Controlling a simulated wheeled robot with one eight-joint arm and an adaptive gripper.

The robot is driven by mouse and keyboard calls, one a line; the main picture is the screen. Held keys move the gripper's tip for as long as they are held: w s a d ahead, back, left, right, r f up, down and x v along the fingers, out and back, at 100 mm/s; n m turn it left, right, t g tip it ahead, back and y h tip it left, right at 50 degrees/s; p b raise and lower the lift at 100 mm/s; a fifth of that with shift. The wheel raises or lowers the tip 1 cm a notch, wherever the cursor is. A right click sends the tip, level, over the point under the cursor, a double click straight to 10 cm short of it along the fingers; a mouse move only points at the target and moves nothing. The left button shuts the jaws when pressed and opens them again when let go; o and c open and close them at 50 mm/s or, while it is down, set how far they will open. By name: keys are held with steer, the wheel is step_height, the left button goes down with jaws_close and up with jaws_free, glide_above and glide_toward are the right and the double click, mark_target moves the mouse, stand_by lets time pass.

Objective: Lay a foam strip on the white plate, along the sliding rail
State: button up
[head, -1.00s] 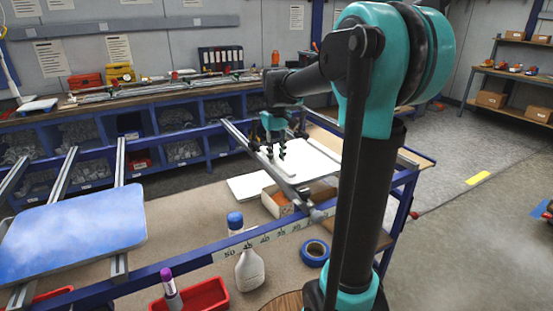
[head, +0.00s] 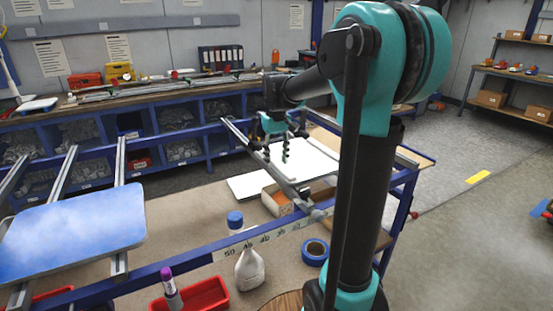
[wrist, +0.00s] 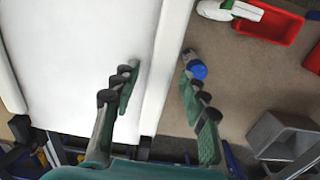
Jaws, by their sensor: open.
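In the wrist view a pale band (wrist: 168,60) runs along the plate's right edge; I cannot tell rail from foam there. My gripper (head: 275,157) is open over the plate's rail side. Its fingers (wrist: 163,62) stand apart on either side of the pale band, with nothing visibly held. I cannot clearly make out a separate foam strip.
An open cardboard box (head: 277,203) stands close to the rail. A blue panel (head: 75,237) is at left. Brown bench (head: 185,215) is clear between.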

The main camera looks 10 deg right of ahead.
mark_target(277, 162)
step_height(277, 162, up, 12)
stand_by(0.4)
